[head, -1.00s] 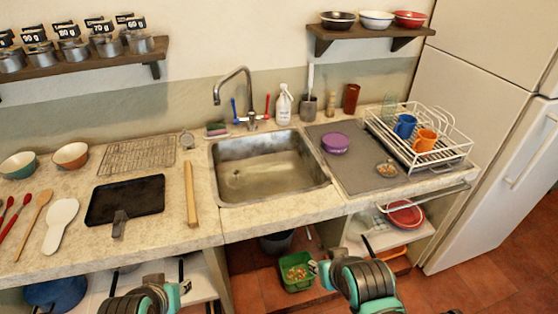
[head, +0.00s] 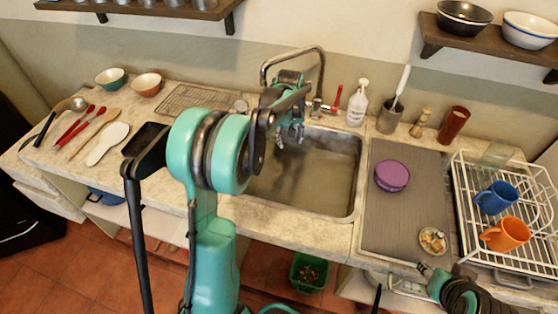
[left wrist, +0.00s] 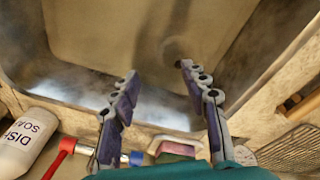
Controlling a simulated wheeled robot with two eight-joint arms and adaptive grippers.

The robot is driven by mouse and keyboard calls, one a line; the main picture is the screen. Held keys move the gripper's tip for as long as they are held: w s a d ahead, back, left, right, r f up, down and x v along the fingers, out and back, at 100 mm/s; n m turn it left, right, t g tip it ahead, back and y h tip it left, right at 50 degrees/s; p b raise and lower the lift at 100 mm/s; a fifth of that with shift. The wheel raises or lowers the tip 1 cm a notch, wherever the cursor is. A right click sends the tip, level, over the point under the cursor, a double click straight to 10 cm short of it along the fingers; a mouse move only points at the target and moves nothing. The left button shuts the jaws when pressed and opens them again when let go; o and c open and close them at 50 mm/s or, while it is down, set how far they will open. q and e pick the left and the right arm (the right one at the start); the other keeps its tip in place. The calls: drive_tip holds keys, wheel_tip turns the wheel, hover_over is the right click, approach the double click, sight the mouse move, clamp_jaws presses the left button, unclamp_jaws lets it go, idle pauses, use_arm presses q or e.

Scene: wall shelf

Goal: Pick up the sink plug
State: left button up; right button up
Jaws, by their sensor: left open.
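My left gripper (head: 290,136) is open and empty above the sink (head: 330,185), pointing down into it. In the left wrist view its two fingers (left wrist: 158,82) stand apart over the back of the basin. A dark round spot, perhaps the drain or a plug in it, shows on the basin floor (left wrist: 176,48) beyond the fingertips. A small round grey disc (head: 241,105) lies on the counter left of the sink. I cannot tell which of these is the sink plug. My right gripper (head: 425,270) is low at the right, by the counter's front edge; its jaws are unclear.
The faucet (head: 322,75) stands behind the sink, close to my left gripper. A wire rack (head: 195,100) lies at the left.

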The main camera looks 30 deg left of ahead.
sight(278, 155)
use_arm(q)
drive_tip(key=w+a+f+n, duration=0.1)
drive_tip(key=a+f, duration=0.1)
drive_tip(key=f, duration=0.1)
drive_tip(key=w+a+f+g, duration=0.1)
drive_tip(key=a+f, duration=0.1)
drive_tip(key=f, duration=0.1)
drive_tip(key=w+a+f+n+p, duration=0.1)
drive_tip(key=w+a+f, duration=0.1)
drive_tip(key=f, duration=0.1)
drive_tip(key=shift+w+a+n+g, duration=0.1)
drive_tip(key=shift+a+n+g, duration=0.05)
drive_tip(key=shift+n+g, duration=0.2)
wheel_tip(278, 155, down, 3)
drive_tip(key=shift+a+r+b, duration=0.1)
drive_tip(key=shift+b, duration=0.4)
drive_tip(key=f+b, duration=0.1)
drive_tip(key=f, duration=0.1)
drive_tip(key=f+b, duration=0.1)
drive_tip(key=f, duration=0.2)
drive_tip(key=shift+s+a+f+b, duration=0.2)
drive_tip(key=shift+f+b, duration=0.05)
drive_tip(key=shift+b, duration=0.1)
drive_tip(key=shift+r, duration=0.1)
drive_tip(key=shift+c, duration=0.3)
clamp_jaws()
